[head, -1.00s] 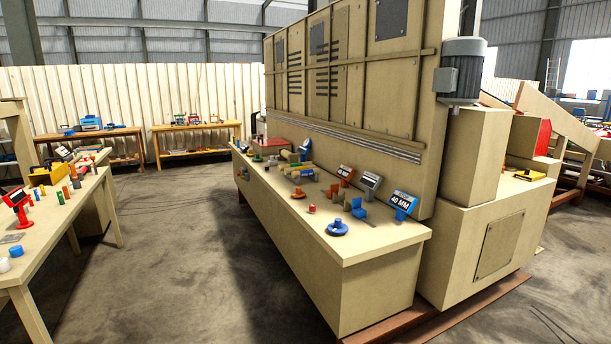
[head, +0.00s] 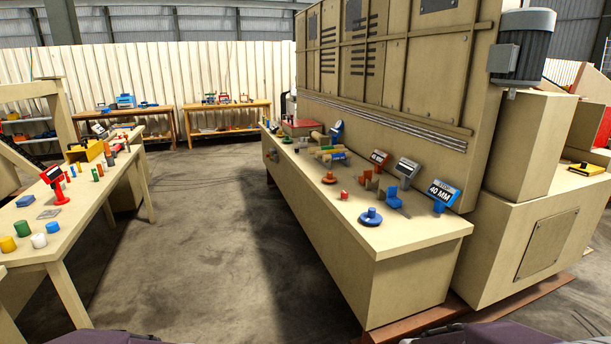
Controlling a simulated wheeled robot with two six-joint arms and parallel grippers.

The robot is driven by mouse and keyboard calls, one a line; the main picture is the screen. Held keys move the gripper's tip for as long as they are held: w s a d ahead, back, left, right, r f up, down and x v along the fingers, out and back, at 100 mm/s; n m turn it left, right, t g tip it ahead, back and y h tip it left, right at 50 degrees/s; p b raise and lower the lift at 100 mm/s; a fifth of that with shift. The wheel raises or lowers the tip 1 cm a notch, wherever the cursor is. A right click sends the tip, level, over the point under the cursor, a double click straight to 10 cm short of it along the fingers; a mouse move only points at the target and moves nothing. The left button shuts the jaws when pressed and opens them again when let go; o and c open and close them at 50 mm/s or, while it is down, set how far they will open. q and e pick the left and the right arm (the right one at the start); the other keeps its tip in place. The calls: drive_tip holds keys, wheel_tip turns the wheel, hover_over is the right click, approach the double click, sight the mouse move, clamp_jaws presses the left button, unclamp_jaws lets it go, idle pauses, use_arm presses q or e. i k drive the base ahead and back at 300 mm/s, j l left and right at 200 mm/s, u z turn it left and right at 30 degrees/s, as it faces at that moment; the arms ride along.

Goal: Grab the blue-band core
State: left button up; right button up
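No core with a clear blue band can be made out at this distance. Pale rolls (head: 319,137) lie toward the far part of the right-hand bench (head: 420,243), with green and blue pieces close to them. A blue spindle on a round blue base (head: 370,216) stands near that bench's front end. A blue sign reading 40 MM (head: 444,192) stands behind it, with a blue block (head: 392,197) to the sign's left. Neither gripper shows; only dark parts of mine reach the bottom edge.
A left table (head: 75,215) carries small coloured cylinders, a red stand (head: 55,183) and a yellow box (head: 86,150). A tall beige machine (head: 400,75) backs the right bench. The concrete aisle (head: 220,230) between is clear. Two work tables stand by the far wall.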

sight(341, 155)
drive_tip(key=i+u, duration=0.3)
drive_tip(key=i, duration=2.85)
drive_tip(key=i+j+z, duration=0.1)
drive_tip(key=i+z, duration=0.15)
drive_tip(key=i, duration=0.25)
drive_tip(key=i+j+z, duration=0.15)
drive_tip(key=i+z, duration=0.15)
drive_tip(key=i, duration=0.2)
drive_tip(key=i+j+z, duration=0.25)
drive_tip(key=i, duration=0.2)
drive_tip(key=i+j+z, duration=0.25)
drive_tip(key=i+j, duration=0.15)
